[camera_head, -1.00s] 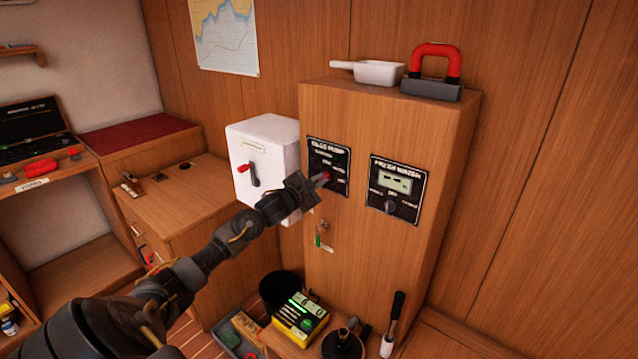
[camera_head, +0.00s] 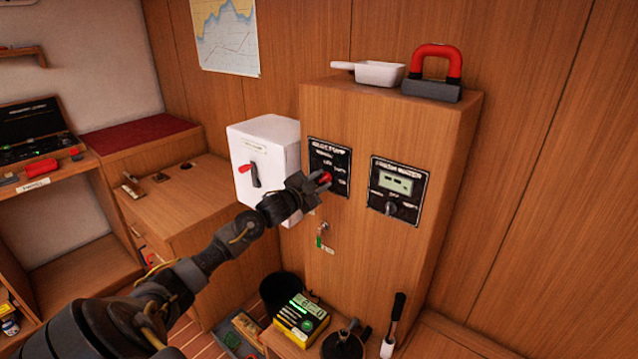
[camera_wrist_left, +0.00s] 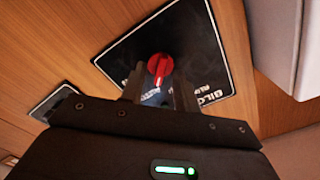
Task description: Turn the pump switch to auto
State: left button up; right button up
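The bilge pump panel (camera_head: 343,160) is a black plate on the front of the tall wooden cabinet. Its red knob (camera_head: 325,177) is the pump switch; it also shows in the left wrist view (camera_wrist_left: 160,66). My left gripper (camera_head: 319,180) is right at the knob, partly covering the panel. In the left wrist view, its two fingers (camera_wrist_left: 158,85) stand apart with the knob seen between and just beyond them. I cannot tell whether they touch it. The panel's small position labels are too blurred to read surely. My right gripper is not in view.
A fresh water panel (camera_head: 411,181) with a display and dark knob is to the right. A white box (camera_head: 270,140) with a red-tipped switch stands close left of my gripper. A small key (camera_head: 321,237) hangs below. A yellow device (camera_head: 301,316) and black bin (camera_head: 279,290) sit low.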

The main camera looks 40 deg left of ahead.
pick_arm(q)
jog(key=s+b, duration=0.2)
jog(key=s, duration=0.8)
jog(key=shift+s+d, duration=0.15)
jog(key=shift+s, duration=0.25)
